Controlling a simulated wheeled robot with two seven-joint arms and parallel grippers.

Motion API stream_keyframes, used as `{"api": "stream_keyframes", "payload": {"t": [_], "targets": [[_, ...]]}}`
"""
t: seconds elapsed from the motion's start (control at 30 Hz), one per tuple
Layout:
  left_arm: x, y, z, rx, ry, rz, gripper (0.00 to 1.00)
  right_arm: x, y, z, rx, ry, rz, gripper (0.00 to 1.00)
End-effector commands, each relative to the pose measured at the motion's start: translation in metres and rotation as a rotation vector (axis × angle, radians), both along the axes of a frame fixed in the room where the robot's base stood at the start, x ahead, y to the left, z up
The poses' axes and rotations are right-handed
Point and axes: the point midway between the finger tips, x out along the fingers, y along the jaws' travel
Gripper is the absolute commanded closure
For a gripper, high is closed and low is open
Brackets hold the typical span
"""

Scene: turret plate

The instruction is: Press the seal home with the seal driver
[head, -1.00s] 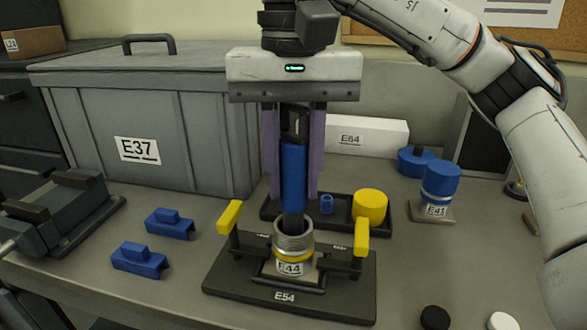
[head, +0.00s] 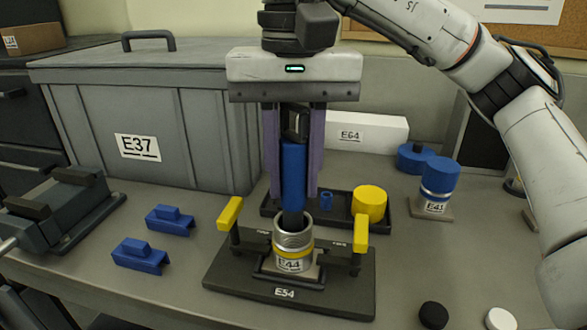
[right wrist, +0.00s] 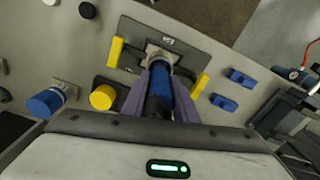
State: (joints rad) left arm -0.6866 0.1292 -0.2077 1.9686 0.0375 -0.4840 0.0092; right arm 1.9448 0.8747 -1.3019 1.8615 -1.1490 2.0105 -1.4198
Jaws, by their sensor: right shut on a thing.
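The seal driver (head: 293,172) is a blue rod with a dark lower end, upright in my right gripper (head: 292,190). The gripper's purple fingers are shut on it. The driver's dark lower end is inside the mouth of the threaded metal cylinder labelled E44 (head: 294,240), which has a yellow band. How deep it sits, and the seal itself, are hidden. The cylinder stands in the dark fixture plate E54 (head: 230,273) between two yellow-handled clamps (head: 230,213). The right wrist view also shows the driver (right wrist: 160,90) between the fingers, pointing to the fixture. My left gripper is not in view.
A grey lidded bin E37 (head: 90,130) stands at the back left. Two blue blocks (head: 170,220) lie left of the fixture. Behind it is a dark tray (head: 340,215) with a yellow cylinder (head: 370,204). Blue-capped E41 (head: 439,180) stands to the right.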

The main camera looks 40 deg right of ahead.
Motion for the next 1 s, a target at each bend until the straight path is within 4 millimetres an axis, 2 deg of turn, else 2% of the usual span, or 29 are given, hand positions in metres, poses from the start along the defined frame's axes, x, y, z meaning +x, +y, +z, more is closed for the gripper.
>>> {"api": "stream_keyframes", "payload": {"t": [0.4,1.0], "targets": [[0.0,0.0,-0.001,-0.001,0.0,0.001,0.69,-0.001,0.0,-0.004,-0.003,0.008,0.002,1.0],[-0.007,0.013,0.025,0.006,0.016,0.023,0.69,0.0,0.0,0.038,-0.001,0.002,0.001,1.0]]}}
